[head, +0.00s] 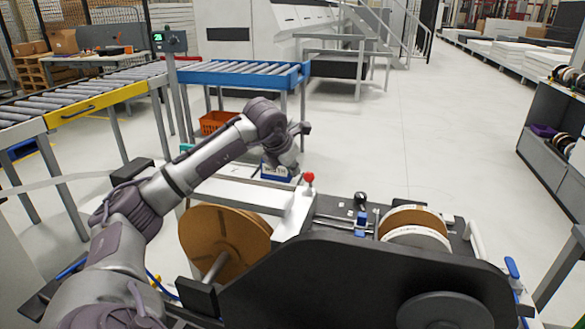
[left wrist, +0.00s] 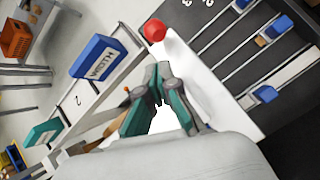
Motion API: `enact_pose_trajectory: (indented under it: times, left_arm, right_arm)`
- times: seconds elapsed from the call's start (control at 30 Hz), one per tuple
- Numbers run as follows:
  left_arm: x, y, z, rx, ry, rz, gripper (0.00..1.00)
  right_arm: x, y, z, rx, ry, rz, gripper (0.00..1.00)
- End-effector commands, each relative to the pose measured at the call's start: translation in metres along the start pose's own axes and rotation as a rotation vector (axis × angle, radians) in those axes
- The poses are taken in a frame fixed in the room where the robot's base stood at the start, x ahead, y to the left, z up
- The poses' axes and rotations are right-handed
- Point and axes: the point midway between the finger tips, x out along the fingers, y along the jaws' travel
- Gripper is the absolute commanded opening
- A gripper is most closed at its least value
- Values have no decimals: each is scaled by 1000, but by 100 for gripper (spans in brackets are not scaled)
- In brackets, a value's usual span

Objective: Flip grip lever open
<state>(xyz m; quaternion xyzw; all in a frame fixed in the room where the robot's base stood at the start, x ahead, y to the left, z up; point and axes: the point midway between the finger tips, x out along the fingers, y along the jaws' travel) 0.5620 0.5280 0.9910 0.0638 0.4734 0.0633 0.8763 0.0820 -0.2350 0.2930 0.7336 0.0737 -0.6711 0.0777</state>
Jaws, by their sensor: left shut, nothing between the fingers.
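A red ball knob (head: 309,177) sits on top of a white upright part of the edge banding machine (head: 370,262). In the left wrist view the red knob (left wrist: 154,30) is just beyond my fingertips, over a white plate (left wrist: 205,80). I cannot tell which part is the grip lever. My left gripper (left wrist: 160,88) is shut and empty, its teal fingers together near the white plate, apart from the knob. In the head view my left wrist hides the fingers. A blue block marked WIDTH (left wrist: 95,58) is on the rail beside the gripper. My right gripper is not in view.
A brown reel (head: 215,240) and a second reel (head: 418,226) are mounted on the machine. Blue clamps (left wrist: 265,94) sit on numbered slots. A roller conveyor (head: 240,74) and an orange basket (head: 215,122) stand behind.

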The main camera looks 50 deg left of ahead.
Motion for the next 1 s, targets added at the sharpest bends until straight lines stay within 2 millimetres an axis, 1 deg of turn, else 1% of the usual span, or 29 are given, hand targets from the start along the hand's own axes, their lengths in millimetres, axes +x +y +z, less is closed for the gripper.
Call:
enact_pose_trajectory:
  times: [0.03,0.2,0.3,0.4,0.57,0.87,1.0]
  left_arm:
    - [10,-1,0,-1,4,-4,0]
    - [41,-1,0,-1,3,-3,0]
    - [55,-1,0,-2,1,-2,0]
    - [64,0,0,0,2,-2,0]
    - [70,0,0,1,0,0,0]
    - [69,0,0,1,0,0,0]
    - [68,1,4,0,-1,0,0]
  right_arm:
    - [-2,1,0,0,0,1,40]
    - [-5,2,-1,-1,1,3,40]
    - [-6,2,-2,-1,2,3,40]
    - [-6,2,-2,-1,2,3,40]
    - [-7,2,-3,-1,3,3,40]
    - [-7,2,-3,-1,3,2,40]
    - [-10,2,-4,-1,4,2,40]
